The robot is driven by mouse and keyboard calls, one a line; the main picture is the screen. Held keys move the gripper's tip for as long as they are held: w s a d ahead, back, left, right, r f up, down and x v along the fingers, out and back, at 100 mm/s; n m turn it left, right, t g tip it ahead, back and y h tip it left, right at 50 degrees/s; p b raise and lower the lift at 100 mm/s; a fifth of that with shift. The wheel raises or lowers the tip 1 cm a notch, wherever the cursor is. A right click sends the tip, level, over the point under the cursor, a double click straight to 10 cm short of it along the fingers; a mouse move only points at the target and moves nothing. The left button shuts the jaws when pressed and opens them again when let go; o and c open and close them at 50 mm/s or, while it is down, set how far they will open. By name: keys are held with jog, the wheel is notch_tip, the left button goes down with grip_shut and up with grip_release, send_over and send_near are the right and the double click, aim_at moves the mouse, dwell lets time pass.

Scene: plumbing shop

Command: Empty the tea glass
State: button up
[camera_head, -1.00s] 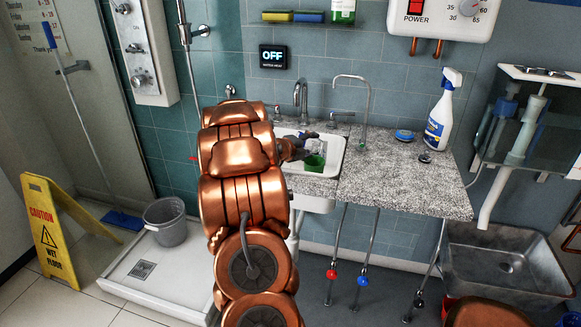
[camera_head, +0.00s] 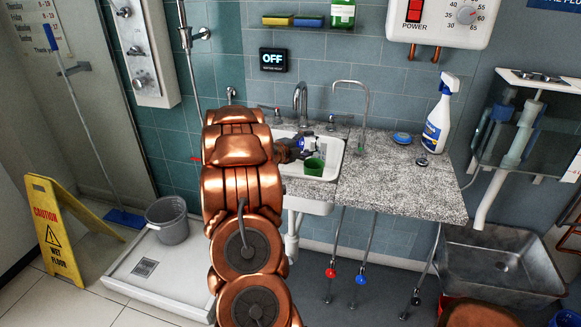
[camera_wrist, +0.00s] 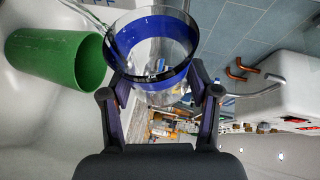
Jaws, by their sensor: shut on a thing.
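The tea glass (camera_wrist: 153,50) is clear with a broad blue band. My gripper (camera_wrist: 160,108) is shut on it, with one finger on each side, in the wrist view. In the head view the glass (camera_head: 309,143) is over the sink (camera_head: 330,189), close above a green cup, and looks tipped well over. The wrist view is rolled relative to the room, so the exact tilt is hard to judge. I cannot tell whether liquid is in the glass. My gripper (camera_head: 298,146) is partly hidden by my arm in the head view.
Faucets (camera_head: 301,100) rise behind. The speckled counter (camera_head: 395,190) to the right holds a spray bottle (camera_head: 439,120) and a small blue round item (camera_head: 402,138).

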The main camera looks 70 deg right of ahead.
jog(key=shift+r+n+p, duration=0.15)
jog(key=shift+n+p, duration=0.15)
jog(key=shift+p, duration=0.1)
jog(key=shift+g, duration=0.3)
jog(key=s+f+m+t+b, duration=0.1)
jog(key=m+b, duration=0.1)
jog(key=b, duration=0.1)
jog(key=shift+s+f+y+b, duration=0.3)
jog(key=shift+y, duration=0.1)
jog(key=shift+s+f+m+b, duration=0.1)
jog(key=shift+m+b, duration=0.25)
jog(key=shift+m, duration=0.05)
jog(key=shift+a+t, duration=0.1)
jog(key=shift+t, duration=0.3)
jog(key=shift+s+f+m+b, duration=0.15)
jog(key=shift+m+b, duration=0.25)
jog(key=shift+b, duration=0.05)
jog(key=shift+y+b, duration=0.3)
jog(key=shift+b, duration=0.15)
jog(key=shift+s+t+b, duration=0.1)
jog(key=shift+t+b, duration=0.2)
